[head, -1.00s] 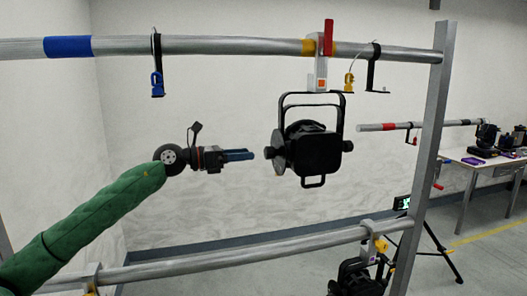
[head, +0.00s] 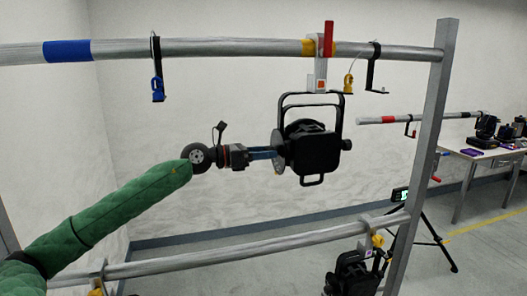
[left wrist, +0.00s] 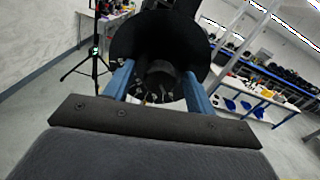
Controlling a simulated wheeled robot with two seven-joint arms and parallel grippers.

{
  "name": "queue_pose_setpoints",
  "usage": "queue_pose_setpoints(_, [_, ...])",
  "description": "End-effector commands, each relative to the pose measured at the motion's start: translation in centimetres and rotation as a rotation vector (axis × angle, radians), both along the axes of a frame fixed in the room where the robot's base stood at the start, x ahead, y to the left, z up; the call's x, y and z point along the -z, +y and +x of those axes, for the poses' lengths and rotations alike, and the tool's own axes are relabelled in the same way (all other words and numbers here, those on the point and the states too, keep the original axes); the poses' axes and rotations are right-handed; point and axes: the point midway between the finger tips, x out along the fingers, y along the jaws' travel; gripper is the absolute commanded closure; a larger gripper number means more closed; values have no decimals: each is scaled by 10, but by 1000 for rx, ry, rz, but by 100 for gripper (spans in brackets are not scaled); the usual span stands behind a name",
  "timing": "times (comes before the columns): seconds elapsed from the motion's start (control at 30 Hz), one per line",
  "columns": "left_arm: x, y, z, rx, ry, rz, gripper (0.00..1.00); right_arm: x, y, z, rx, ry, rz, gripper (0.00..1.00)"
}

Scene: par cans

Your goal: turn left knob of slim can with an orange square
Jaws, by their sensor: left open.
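The slim black can (head: 318,153) hangs in its yoke from the upper pipe, under a clamp with a small orange square (head: 320,86). My left gripper (head: 276,153), with blue fingers, has come in from the left and reaches the can's left side. In the left wrist view the fingers are open, one on each side of the dark round left knob (left wrist: 160,75). A large dark disc (left wrist: 125,40) lies behind the knob. I cannot tell whether the fingers touch the knob. In the head view the fingers mostly hide it. My right gripper is not in view.
The upper pipe (head: 210,48) and lower pipe (head: 200,247) run across, joined to an upright post (head: 425,150) at right. A second black can (head: 352,275) hangs low. A tripod (head: 432,225) and a table (head: 480,158) stand behind.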

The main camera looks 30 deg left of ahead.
Motion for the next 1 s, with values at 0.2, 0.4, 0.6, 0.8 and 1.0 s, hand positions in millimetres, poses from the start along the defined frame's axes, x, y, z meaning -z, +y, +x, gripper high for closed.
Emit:
queue_pose_setpoints(0.2, [0, 0, 0, 0, 0, 0, 48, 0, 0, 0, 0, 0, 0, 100])
queue_pose_setpoints(0.4, [0, 0, 0, 0, 0, 0, 88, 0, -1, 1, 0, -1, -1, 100])
queue_pose_setpoints(0.6, [0, 0, 0, 0, 4, -5, 89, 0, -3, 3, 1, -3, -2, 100])
queue_pose_setpoints(0.8, [1, 0, 0, -1, 37, -43, 89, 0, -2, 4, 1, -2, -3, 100])
queue_pose_setpoints(1.0, [0, 1, 0, -1, 119, -139, 89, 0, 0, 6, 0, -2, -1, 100])
